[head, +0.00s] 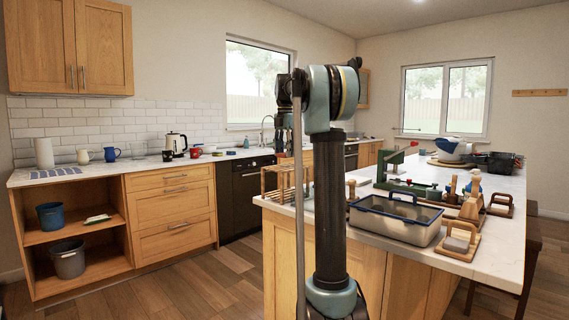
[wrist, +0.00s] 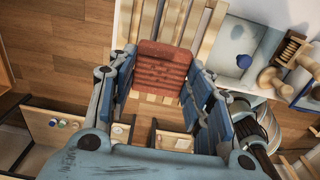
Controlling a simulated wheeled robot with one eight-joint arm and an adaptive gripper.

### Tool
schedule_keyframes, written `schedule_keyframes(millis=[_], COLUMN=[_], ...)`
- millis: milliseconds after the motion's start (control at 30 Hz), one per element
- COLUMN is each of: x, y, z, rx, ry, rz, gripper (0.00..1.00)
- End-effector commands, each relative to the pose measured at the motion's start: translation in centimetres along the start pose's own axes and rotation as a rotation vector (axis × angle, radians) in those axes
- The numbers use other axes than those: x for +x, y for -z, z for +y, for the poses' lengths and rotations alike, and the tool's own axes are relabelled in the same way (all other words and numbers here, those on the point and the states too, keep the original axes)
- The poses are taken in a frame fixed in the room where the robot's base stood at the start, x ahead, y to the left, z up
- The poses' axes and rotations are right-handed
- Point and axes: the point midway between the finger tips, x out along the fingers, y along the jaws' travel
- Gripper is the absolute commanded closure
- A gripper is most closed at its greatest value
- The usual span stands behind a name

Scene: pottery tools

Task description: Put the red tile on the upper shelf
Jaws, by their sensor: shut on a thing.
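In the wrist view the red tile (wrist: 161,68) is between the two blue-padded fingers of my gripper (wrist: 158,85), which is shut on it. Pale wooden slats (wrist: 208,38) lie behind and below the tile; I cannot tell if it touches them. In the head view a slatted wooden rack (head: 280,182) stands at the island's near left corner, partly behind my arm. An open cabinet at the left has an upper shelf (head: 64,236) bearing a blue bucket and a small tray.
The island worktop (head: 369,232) holds a metal basin (head: 396,226), wooden tools and a green stand (head: 394,161). A grey bucket (head: 68,262) stands on the cabinet's lower shelf. The wooden floor (head: 180,279) between the cabinets and island is clear.

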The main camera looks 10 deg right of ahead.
Motion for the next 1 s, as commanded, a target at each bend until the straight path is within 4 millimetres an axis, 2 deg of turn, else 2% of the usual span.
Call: schedule_keyframes(millis=[333, 667, 700, 767, 800, 1000], x=[3.8, 4.1, 4.2, 4.2, 4.2, 4.2], y=[-0.1, -0.1, -0.1, -0.1, -0.1, -0.1], z=[-0.2, -0.1, -0.1, -0.1, -0.1, -0.1], rx=[0.002, 0.002, 0.002, 0.002, 0.002, 0.002], ry=[0.000, 0.000, 0.000, 0.000, 0.000, 0.000], rz=[0.000, 0.000, 0.000, 0.000, 0.000, 0.000], gripper=[0.79, 0.79, 0.52, 0.38, 0.34, 0.34])
